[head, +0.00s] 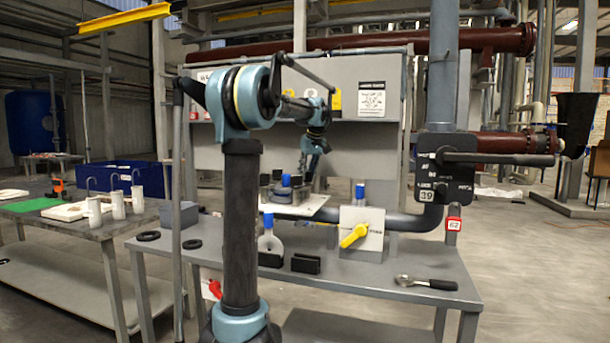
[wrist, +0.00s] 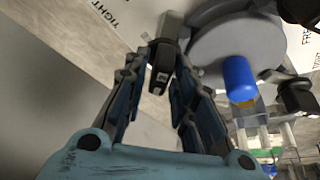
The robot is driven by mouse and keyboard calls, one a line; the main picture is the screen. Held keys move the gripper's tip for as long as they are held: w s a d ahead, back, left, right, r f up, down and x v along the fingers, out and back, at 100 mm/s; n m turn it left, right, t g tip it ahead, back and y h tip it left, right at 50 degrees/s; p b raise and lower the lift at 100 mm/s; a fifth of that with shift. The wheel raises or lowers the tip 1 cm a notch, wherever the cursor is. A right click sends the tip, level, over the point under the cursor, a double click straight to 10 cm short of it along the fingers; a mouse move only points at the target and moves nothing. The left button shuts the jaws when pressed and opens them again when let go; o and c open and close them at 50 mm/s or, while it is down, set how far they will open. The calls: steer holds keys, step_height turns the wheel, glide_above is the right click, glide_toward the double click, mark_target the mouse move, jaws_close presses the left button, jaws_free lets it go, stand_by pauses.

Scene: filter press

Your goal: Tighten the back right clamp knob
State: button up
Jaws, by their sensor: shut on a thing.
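The filter press (head: 283,194) is a round grey body with a blue cap, on a white plate (head: 300,208) above the bench. In the wrist view its grey round lid (wrist: 225,50) and blue cap (wrist: 239,80) show at the right. My gripper (head: 309,176) reaches down at the press's back right side. In the wrist view my gripper (wrist: 163,85) has its fingers on both sides of the dark back right clamp knob (wrist: 160,68), shut on it. The plate bears the words TIGHT and FREE. The knob's turn position is unclear.
Other dark clamp knobs (wrist: 297,98) stand around the press. On the bench (head: 420,273) are a white box with a yellow lever (head: 354,236), a ratchet wrench (head: 425,283), black blocks (head: 306,263) and black rings. A pipe with a black valve box (head: 445,168) stands at the right.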

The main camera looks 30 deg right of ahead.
steer(key=shift+a+f+m, duration=0.1)
steer(key=shift+f+m, duration=0.05)
steer(key=shift+m, duration=0.25)
jaws_close()
steer(key=m+h, duration=0.1)
steer(key=m, duration=0.2)
steer(key=shift+m+g+h, duration=0.3)
steer(key=shift+m+h, duration=0.1)
steer(key=m+g+h, duration=0.1)
steer(key=m, duration=0.3)
steer(key=m+g, duration=0.1)
steer(key=m, duration=0.2)
steer(key=m+g+h, duration=0.1)
steer(key=m, duration=0.1)
steer(key=shift+m, duration=0.4)
steer(key=shift+m+g, duration=0.7)
steer(key=shift+m, duration=0.9)
steer(key=shift+s+m, duration=0.1)
steer(key=shift+m, duration=0.2)
